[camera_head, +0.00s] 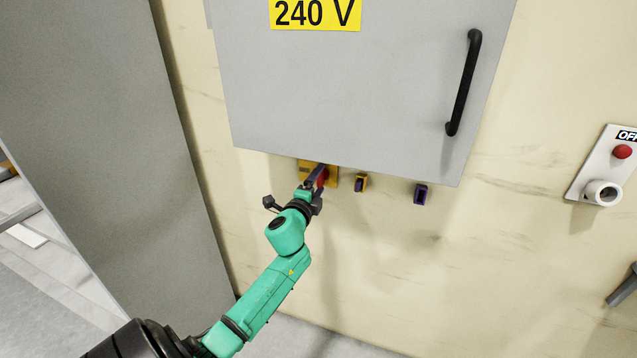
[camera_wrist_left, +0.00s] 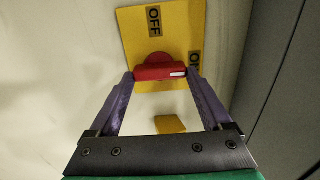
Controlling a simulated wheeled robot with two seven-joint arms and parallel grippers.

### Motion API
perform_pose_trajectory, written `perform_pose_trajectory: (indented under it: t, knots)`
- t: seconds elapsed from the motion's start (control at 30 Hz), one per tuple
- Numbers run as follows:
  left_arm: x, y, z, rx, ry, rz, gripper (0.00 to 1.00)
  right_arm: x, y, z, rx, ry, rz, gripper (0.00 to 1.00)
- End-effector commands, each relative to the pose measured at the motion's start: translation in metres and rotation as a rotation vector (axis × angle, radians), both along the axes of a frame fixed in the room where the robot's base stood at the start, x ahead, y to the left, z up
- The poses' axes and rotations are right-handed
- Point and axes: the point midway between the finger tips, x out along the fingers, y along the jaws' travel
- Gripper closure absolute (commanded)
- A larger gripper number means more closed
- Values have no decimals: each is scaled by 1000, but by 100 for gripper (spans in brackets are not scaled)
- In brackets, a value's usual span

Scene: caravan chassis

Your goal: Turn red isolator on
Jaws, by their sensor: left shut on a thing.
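The red isolator handle (camera_head: 323,178) sits on a yellow plate (camera_head: 305,167) under the grey cabinet's lower edge. In the left wrist view the red handle (camera_wrist_left: 160,73) lies crosswise in the picture. Its white-marked end points right, close to the partly covered ON label. The OFF label is above it on the yellow plate (camera_wrist_left: 180,25). My left gripper (camera_head: 318,179) is at the handle. In the left wrist view its purple fingers (camera_wrist_left: 163,76) are shut on the two ends of the handle. My right gripper is in no view.
The grey 240 V cabinet (camera_head: 340,90) hangs just above, with a black door handle (camera_head: 463,85). An OFF panel with a red button (camera_head: 622,151) is far right. A grey panel (camera_head: 90,130) stands left.

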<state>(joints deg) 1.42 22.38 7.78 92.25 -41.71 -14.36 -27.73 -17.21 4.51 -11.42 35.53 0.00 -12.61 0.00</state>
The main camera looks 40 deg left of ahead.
Motion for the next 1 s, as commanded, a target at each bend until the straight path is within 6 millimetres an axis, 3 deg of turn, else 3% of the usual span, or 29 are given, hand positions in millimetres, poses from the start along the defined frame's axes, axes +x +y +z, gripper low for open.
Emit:
perform_pose_trajectory:
  t: [0.2, 0.23, 0.27, 0.53, 0.67, 0.77, 1.0]
  knots:
    - [0, 0, -2, 4, 4, 1, 73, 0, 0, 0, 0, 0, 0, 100]
    - [0, 0, -2, 3, 4, 1, 6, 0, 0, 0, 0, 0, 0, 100]
    - [0, 0, -2, 3, 4, 1, 0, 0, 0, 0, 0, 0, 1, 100]
    - [-1, 0, -1, 2, 2, 0, 0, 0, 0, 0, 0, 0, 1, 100]
    - [-12, -4, -1, 1, 3, -1, 0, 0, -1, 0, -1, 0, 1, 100]
    - [-30, -10, -1, 2, 4, -1, 0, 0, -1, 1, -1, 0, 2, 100]
    - [-96, -33, -5, -2, 7, 0, 0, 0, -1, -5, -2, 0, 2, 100]
